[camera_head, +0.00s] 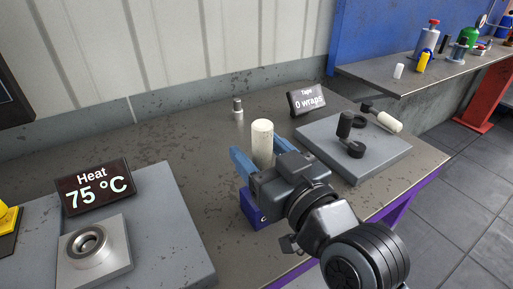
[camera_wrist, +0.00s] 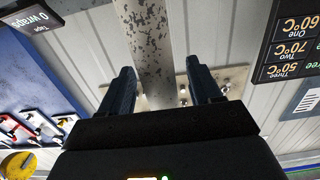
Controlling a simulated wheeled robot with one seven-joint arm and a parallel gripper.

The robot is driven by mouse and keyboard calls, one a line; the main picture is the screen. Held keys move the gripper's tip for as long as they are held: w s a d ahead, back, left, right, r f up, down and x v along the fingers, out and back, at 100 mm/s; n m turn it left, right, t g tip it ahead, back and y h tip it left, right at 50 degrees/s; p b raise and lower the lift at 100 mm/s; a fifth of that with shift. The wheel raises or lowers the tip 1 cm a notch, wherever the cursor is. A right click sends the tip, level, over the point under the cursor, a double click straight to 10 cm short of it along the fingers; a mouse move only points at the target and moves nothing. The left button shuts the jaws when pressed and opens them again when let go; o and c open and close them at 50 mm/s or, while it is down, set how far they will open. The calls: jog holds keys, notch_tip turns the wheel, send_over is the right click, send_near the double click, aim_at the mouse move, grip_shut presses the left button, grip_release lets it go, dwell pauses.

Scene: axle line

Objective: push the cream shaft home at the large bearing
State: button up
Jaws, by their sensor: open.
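A thick cream cylinder, taken as the cream shaft (camera_head: 262,138), stands upright on the bench, with its lower part hidden by my gripper. The large bearing, as far as I can tell, is the metal ring (camera_head: 88,244) in a silver block at the lower left. My gripper (camera_head: 258,158) is open, its blue fingers on either side of the cream cylinder in the head view. Whether they touch it I cannot tell. In the wrist view the fingers (camera_wrist: 161,85) are apart, with a speckled grey strip between them and no cream cylinder visible.
A blue block (camera_head: 256,210) sits just below my gripper. A sign reading Heat 75 °C (camera_head: 95,188) stands by the bearing. A grey board (camera_head: 375,160) at right holds black parts (camera_head: 345,125) and a lying cream piece (camera_head: 389,122). A small metal part (camera_head: 238,110) stands behind.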

aim_at(266, 161)
jog(key=b+v, duration=0.1)
jog(key=v, duration=0.5)
jog(key=shift+s+d, duration=0.1)
jog(key=shift+s, duration=0.2)
jog(key=s+d+f+m+h, duration=0.5)
jog(key=s+d+f+h, duration=0.1)
jog(key=s+d+f, duration=0.75)
jog(key=s+d+m+h, duration=0.1)
jog(key=s+d+h, duration=0.1)
jog(key=s, duration=0.7)
jog(key=s+d+h, duration=0.2)
jog(key=s+d, duration=0.2)
jog(key=s, duration=0.5)
jog(key=shift+m, duration=0.4)
jog(key=shift+w+d, duration=0.1)
jog(key=shift+w, duration=0.05)
jog(key=shift+c, duration=0.2)
